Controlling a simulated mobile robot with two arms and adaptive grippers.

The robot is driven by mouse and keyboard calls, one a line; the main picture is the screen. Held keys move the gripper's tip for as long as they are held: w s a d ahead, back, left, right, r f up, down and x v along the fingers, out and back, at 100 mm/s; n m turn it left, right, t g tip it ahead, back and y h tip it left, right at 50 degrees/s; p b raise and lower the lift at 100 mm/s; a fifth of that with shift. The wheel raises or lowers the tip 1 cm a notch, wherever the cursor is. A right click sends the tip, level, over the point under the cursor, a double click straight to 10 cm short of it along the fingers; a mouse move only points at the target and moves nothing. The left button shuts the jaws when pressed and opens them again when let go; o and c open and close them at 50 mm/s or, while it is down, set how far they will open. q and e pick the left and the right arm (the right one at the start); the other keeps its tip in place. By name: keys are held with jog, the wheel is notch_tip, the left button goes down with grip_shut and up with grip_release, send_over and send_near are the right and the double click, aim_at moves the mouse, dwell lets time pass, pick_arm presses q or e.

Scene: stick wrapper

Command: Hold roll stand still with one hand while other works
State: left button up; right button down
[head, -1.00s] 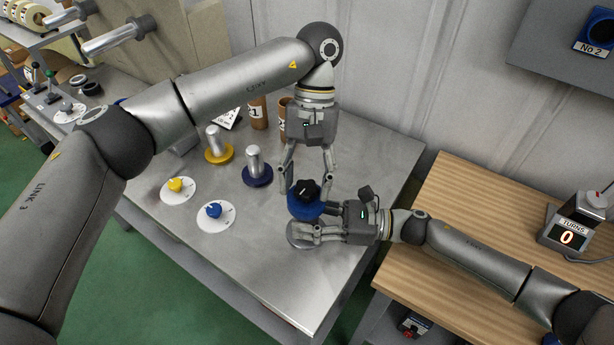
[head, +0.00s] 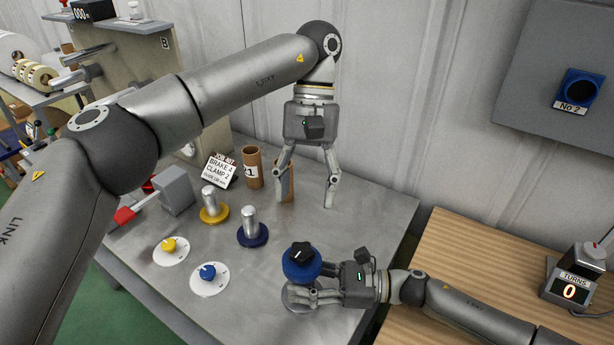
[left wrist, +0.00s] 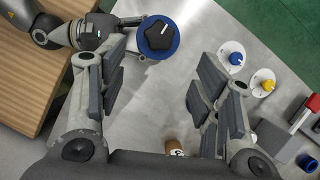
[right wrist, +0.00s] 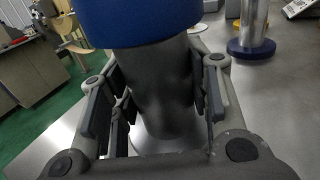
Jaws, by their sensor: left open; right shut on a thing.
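The roll stand has a blue disc top with a black star knob (head: 301,252) and a round metal base (head: 297,299). My right gripper (head: 312,290) is shut on its grey post below the blue disc. The right wrist view shows this post (right wrist: 165,90) between the fingers, under the blue disc (right wrist: 140,22). My left gripper (head: 306,195) is open and empty, apart from the stand and behind it in the head view. In the left wrist view, the black knob (left wrist: 160,35) lies beyond the open fingers (left wrist: 155,90). The stand looks upright.
A yellow-based post (head: 211,207) and a dark-blue-based post (head: 252,232) stand to the left. Yellow (head: 169,245) and blue (head: 208,272) dials lie nearer. Cardboard tubes (head: 253,168) stand behind.

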pick_arm(q)
jog(key=shift+v, duration=0.85)
pick_arm(e)
jog(key=c, duration=0.7)
grip_release()
jog(key=shift+d, duration=0.1)
jog(key=d, duration=0.3)
jog(key=s+d, duration=0.1)
jog(key=d, duration=0.7)
jog(key=shift+s+d, duration=0.2)
jog(key=shift+d, duration=0.05)
jog(key=d+r, duration=0.4)
jog(key=d, duration=0.1)
jog(key=shift+s, duration=0.3)
jog(key=shift+d+r, duration=0.1)
